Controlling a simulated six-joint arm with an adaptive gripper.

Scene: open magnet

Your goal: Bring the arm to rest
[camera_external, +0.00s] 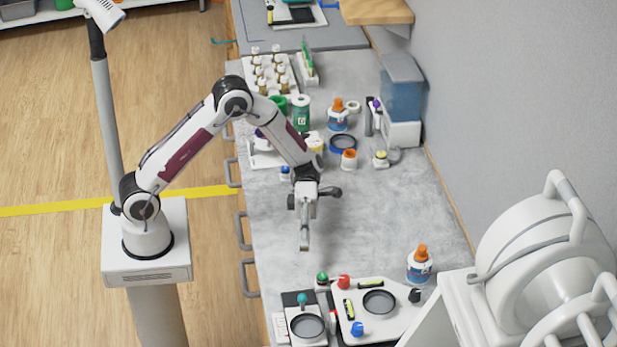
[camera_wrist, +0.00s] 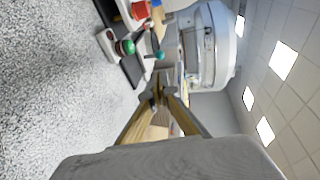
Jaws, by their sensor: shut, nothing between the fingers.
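My gripper (camera_external: 304,247) is above the grey bench, in the open stretch between the bottles at the back and the trays at the front. Its fingers are shut and hold nothing. In the wrist view the two fingers of my gripper (camera_wrist: 158,92) meet at their tips. My arm reaches from its white pedestal on the left, bent at the elbow, over the bench (camera_external: 375,220). The gripper appears clear of the bench and touches nothing that I can see.
Front trays (camera_external: 395,322) hold dishes and coloured knobs. An orange-capped bottle (camera_external: 420,266) stands at right. The white magnet machine (camera_external: 535,260) fills the lower right; it also shows in the wrist view (camera_wrist: 208,50). Vials (camera_external: 270,72) stand at the back. The middle bench is clear.

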